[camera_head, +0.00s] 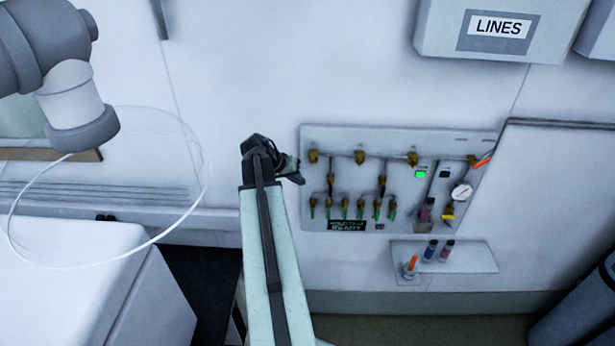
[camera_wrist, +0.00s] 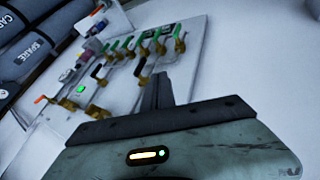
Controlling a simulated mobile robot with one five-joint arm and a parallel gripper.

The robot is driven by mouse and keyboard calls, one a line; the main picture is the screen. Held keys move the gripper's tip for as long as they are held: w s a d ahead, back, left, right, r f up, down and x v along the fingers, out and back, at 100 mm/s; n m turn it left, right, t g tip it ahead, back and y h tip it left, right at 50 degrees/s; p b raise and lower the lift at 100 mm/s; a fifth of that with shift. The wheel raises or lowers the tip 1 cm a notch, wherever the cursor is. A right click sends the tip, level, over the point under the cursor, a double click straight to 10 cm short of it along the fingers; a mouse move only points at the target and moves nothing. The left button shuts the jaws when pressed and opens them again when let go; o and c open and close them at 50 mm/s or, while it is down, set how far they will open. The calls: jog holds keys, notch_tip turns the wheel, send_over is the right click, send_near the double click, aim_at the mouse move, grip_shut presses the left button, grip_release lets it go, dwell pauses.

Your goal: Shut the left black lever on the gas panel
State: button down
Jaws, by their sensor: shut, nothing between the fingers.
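The grey gas panel (camera_head: 345,142) is on the wall, right of my gripper in the head view. Brass fittings run along its top, with a lower row of green-handled valves. The left black lever (camera_head: 331,178) is small and roughly upright on the left line; a second black lever (camera_head: 382,182) is to its right. In the wrist view, the left lever (camera_wrist: 141,67) appears nearest my fingers, apart from them. My gripper (camera_head: 294,170) is at the panel's left edge, fingers together and empty; they also show in the wrist view (camera_wrist: 160,88). Exact lever angles are hard to tell.
A small shelf (camera_head: 470,257) with vials is below the panel. A gauge (camera_head: 461,192) and orange-handled valve (camera_head: 482,162) are at the panel's right. A LINES box (camera_head: 430,35) hangs above. A white bench unit (camera_head: 70,265) stands at left.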

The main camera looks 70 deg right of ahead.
aim_at(330, 190)
jog(key=shift+w, duration=0.1)
jog(key=s+d+f+b, duration=0.6)
jog(key=f+b, duration=0.2)
jog(key=shift+s+d, duration=0.15)
jog(key=shift+s, duration=0.15)
jog(key=shift+f, duration=0.1)
